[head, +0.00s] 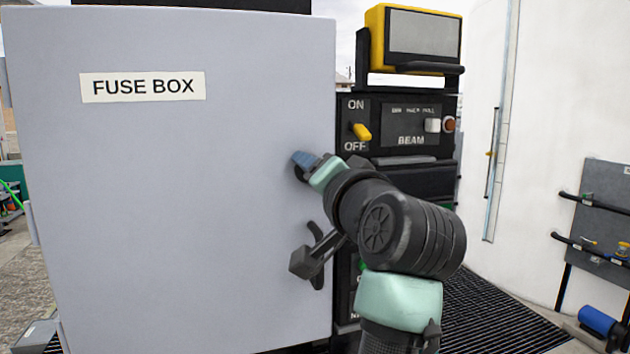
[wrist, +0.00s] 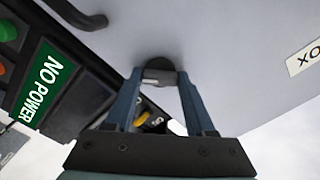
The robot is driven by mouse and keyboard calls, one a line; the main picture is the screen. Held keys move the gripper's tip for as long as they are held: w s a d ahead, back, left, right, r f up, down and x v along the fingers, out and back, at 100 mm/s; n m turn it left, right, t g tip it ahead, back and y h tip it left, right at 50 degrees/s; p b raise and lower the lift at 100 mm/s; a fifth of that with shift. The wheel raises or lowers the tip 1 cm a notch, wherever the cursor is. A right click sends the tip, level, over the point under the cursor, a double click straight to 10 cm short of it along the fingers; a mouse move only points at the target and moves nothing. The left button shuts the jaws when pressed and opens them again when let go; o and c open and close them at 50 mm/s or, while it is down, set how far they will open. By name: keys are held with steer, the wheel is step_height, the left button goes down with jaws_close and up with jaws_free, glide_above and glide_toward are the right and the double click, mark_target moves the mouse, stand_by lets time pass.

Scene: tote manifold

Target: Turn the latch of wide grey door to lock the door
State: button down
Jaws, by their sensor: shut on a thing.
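The wide grey door (head: 200,220) carries a "FUSE BOX" label (head: 143,87) and stands closed across the front of the box, as far as I can see. My gripper (head: 303,163) is at the door's right edge, a little above mid-height. In the wrist view, its two blue fingers (wrist: 158,85) close on a dark, rounded latch (wrist: 158,66) against the door face. In the head view the latch is mostly hidden behind the fingers. I cannot tell which way the latch is turned.
A curved black door handle (head: 315,236) sits below my gripper. A black panel (head: 408,125) with a yellow ON/OFF switch (head: 361,132) stands right of the door. A green "NO POWER" sign (wrist: 45,83) shows in the wrist view. A large white tank (head: 550,100) stands farther right.

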steer(key=n+b, duration=0.1)
steer(key=n, duration=0.4)
steer(key=shift+f+n+b, duration=0.1)
steer(key=shift+n+b, duration=0.2)
steer(key=shift+b, duration=0.05)
steer(key=shift+n+b, duration=0.55)
steer(key=shift+n, duration=1.35)
steer(key=shift+c, duration=1.2)
jaws_free()
steer(key=b+v, duration=0.4)
steer(key=v, duration=0.9)
steer(key=shift+b, duration=0.3)
